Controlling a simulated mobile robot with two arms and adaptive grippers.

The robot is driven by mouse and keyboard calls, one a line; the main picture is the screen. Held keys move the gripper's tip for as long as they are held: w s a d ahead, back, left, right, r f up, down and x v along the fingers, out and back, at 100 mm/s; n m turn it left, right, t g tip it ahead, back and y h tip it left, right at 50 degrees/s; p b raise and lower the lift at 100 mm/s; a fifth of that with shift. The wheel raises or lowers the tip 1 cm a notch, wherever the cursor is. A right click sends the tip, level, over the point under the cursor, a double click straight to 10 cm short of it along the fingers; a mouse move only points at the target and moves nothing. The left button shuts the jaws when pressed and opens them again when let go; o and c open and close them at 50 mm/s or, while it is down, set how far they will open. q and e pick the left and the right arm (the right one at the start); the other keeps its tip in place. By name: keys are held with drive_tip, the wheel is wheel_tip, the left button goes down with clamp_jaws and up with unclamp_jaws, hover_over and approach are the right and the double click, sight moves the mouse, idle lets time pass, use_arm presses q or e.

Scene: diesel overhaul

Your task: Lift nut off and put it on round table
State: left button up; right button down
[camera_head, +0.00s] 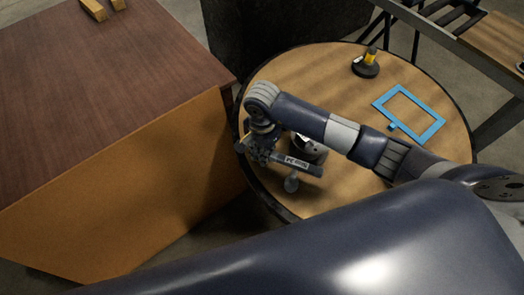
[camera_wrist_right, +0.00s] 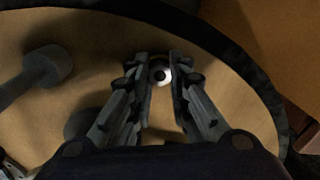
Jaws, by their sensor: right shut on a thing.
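The nut (camera_wrist_right: 161,72) shows in the right wrist view as a small dark round piece with a pale centre. It sits between the two fingertips of my right gripper (camera_wrist_right: 160,68), which is shut on it. In the head view my right gripper (camera_head: 252,150) is over the left edge of the round table (camera_head: 350,190). There the nut is too small or hidden to make out. I cannot tell whether the nut touches the tabletop. My left gripper is not in view.
A blue rectangular frame (camera_head: 437,128) and a black piece with a yellow top (camera_head: 366,68) are on the table. A dark cylinder (camera_head: 311,150) and a grey knobbed piece (camera_head: 291,184) are near my right wrist. A brown cabinet (camera_head: 120,100) stands close at left.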

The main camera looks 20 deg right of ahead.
drive_tip(key=c, duration=1.4)
unclamp_jaws()
drive_tip(key=shift+r, duration=0.1)
